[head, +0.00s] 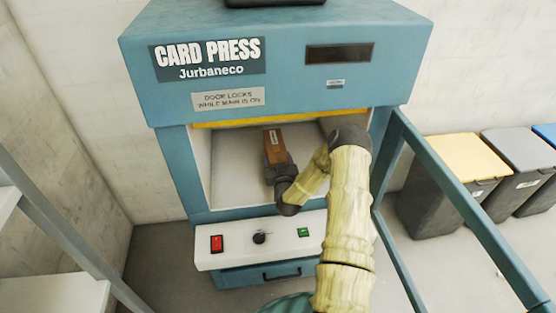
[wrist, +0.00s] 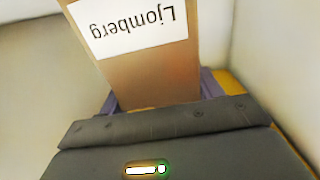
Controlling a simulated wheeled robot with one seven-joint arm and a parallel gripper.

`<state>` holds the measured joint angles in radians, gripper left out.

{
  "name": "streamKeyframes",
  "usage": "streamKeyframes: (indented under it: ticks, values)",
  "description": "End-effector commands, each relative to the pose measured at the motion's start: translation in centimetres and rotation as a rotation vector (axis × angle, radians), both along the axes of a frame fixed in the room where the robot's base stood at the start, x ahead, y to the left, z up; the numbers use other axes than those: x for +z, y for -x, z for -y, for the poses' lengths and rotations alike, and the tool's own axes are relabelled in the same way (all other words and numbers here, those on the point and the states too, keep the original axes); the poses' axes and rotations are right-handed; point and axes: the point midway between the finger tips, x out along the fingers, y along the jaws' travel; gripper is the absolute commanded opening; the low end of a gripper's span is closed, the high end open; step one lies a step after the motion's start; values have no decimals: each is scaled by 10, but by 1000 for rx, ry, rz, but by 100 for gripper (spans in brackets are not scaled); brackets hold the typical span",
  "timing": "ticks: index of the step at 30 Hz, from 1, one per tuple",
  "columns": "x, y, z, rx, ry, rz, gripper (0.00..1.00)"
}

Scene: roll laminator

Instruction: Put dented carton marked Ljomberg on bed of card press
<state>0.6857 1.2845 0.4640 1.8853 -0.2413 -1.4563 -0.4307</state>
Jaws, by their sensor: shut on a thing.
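The brown carton (head: 274,147) is inside the open chamber of the blue card press (head: 280,60). In the wrist view the carton (wrist: 150,75) carries a white label reading "Ljomberg", upside down. My gripper (head: 277,172) is shut on the near end of the carton. In the wrist view the gripper's dark body (wrist: 160,140) hides the carton's lower end. The pale bed (head: 235,180) of the press lies below and around the carton. I cannot tell whether the carton touches the bed. No dent is clear.
A yellow edge (head: 225,122) runs along the top of the opening. Below it is a front panel with a red switch (head: 217,243), a dark knob (head: 260,238) and a green switch (head: 304,232). A blue rail (head: 465,200) and several bins stand to the right.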

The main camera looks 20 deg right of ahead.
Motion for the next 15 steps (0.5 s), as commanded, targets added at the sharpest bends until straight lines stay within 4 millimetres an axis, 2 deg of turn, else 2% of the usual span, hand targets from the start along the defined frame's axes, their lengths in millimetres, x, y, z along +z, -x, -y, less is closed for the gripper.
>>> streamKeyframes:
  ticks: [15]
  values:
    - [-9,0,1,-1,1,0,25]
